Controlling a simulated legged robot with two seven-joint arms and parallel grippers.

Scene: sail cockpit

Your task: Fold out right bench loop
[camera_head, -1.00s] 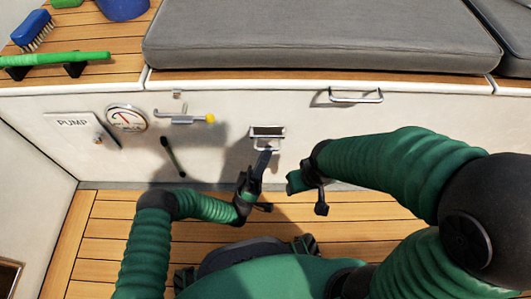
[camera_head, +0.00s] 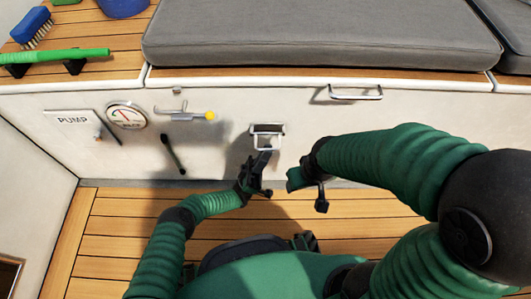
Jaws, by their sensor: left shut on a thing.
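The bench loop (camera_head: 281,138) is a small metal loop on a bracket in the white bench front, in the middle of the head view. It stands out from the bracket. My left gripper (camera_head: 264,156) is shut on the loop's lower part, reaching up from below. Its fingertips partly cover the loop. My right gripper (camera_head: 308,188) is to the right of the loop, below it and apart from it. The view does not show clearly whether its fingers are open or shut.
A metal handle (camera_head: 356,93) sits higher on the bench front at the right. Left of the loop are a latch with a yellow tip (camera_head: 190,116), a gauge (camera_head: 126,116), a dark lever (camera_head: 172,154) and a PUMP plate (camera_head: 73,121). A grey cushion (camera_head: 320,35) lies on top.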

